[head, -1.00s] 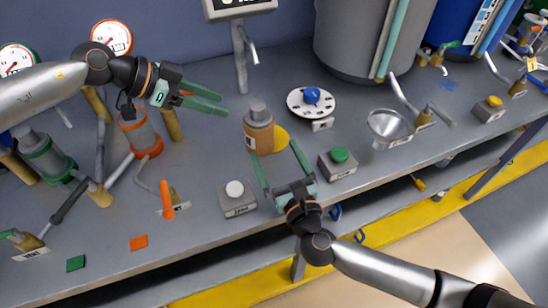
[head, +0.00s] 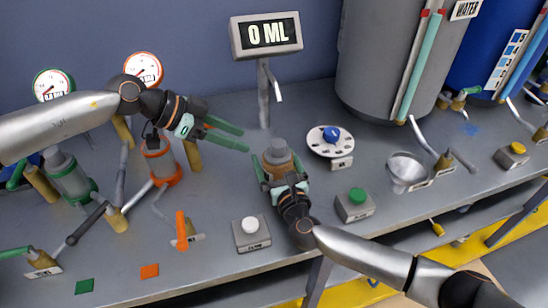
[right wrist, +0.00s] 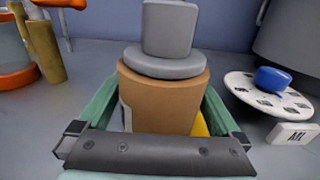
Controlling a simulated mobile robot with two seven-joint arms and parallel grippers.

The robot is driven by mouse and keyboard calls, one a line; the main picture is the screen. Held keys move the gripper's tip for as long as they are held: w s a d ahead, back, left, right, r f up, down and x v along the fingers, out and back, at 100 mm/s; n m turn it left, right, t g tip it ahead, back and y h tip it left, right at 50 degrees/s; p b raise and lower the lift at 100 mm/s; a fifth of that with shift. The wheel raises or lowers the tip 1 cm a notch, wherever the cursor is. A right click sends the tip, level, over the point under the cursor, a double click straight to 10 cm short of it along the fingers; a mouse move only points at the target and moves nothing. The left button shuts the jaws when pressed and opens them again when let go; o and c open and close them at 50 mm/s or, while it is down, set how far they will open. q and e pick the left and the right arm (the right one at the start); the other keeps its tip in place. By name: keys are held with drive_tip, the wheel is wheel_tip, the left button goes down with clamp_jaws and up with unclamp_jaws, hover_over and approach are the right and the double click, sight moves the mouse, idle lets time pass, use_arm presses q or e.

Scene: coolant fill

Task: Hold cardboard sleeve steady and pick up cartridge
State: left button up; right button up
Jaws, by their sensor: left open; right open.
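The brown cardboard sleeve (head: 277,158) stands upright on the grey bench, with the grey cartridge (head: 278,145) standing out of its top. Both also show in the right wrist view, the sleeve (right wrist: 162,95) and the cartridge (right wrist: 170,30). My right gripper (head: 281,168) is open, its green fingers on either side of the sleeve; in the right wrist view a finger shows at each side of it. Contact cannot be told. My left gripper (head: 243,138) is open and empty, its fingers pointing right, in the air left of the sleeve. The sleeve's lower part is partly hidden by my right gripper.
A dial with a blue knob (head: 331,134) stands right of the sleeve. A white-button box (head: 251,233) and a green-button box (head: 355,203) stand in front. A funnel (head: 407,169) is farther right. A spout under the 0 ML display (head: 266,34) rises behind.

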drive_tip(key=shift+w+a, duration=0.1)
drive_tip(key=shift+w, duration=0.1)
drive_tip(key=shift+c, duration=0.4)
drive_tip(key=c, duration=1.1)
